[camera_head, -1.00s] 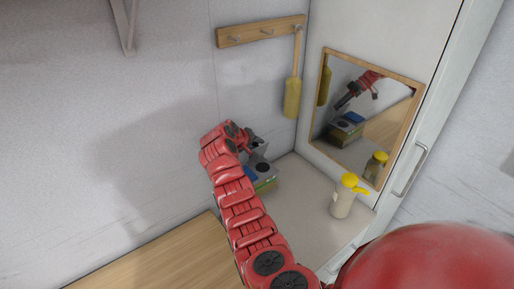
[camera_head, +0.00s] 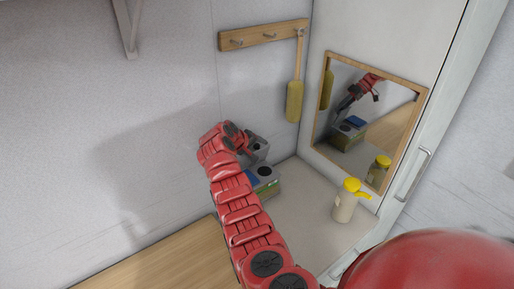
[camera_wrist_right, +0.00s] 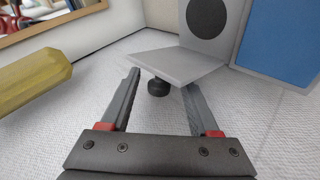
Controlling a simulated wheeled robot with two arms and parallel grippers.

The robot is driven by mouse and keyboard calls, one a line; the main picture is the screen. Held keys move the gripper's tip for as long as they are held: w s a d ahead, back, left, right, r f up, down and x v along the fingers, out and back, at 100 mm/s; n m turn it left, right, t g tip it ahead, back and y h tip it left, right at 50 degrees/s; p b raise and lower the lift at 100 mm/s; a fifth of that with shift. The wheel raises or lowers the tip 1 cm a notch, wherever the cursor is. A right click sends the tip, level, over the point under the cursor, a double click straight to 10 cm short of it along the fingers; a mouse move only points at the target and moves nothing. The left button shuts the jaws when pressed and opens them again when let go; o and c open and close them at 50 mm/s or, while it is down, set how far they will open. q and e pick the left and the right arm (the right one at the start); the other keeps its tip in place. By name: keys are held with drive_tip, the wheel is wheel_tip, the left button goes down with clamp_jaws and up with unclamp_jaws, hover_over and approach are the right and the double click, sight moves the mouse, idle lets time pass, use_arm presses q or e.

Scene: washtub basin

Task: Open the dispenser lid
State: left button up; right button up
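The dispenser (camera_head: 264,189) is a grey and green box with a blue panel on top, against the back wall. A black round opening (camera_wrist_right: 208,16) shows in its grey top. Its pale grey lid (camera_wrist_right: 160,64) stands raised, at a steep angle to the top, with a black knob (camera_wrist_right: 158,88) on its outer face. My right gripper (camera_wrist_right: 158,84) is open, its fingers on either side of the knob with gaps showing. In the head view my right gripper (camera_head: 254,143) is partly hidden by its arm. My left gripper is out of view.
A bottle with a yellow pump (camera_head: 345,207) stands on the counter to the right. A yellow brush (camera_head: 294,100) hangs from a wooden hook rail (camera_head: 262,34); it is close to the gripper in the wrist view. A framed mirror (camera_head: 370,115) is on the right panel.

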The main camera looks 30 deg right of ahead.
drive_tip(key=b+v, duration=0.4)
drive_tip(key=v, duration=1.3)
drive_tip(key=shift+r+b, duration=0.25)
drive_tip(key=shift+b, duration=0.15)
drive_tip(key=shift+s+a+f, duration=0.1)
drive_tip(key=shift+s, duration=0.05)
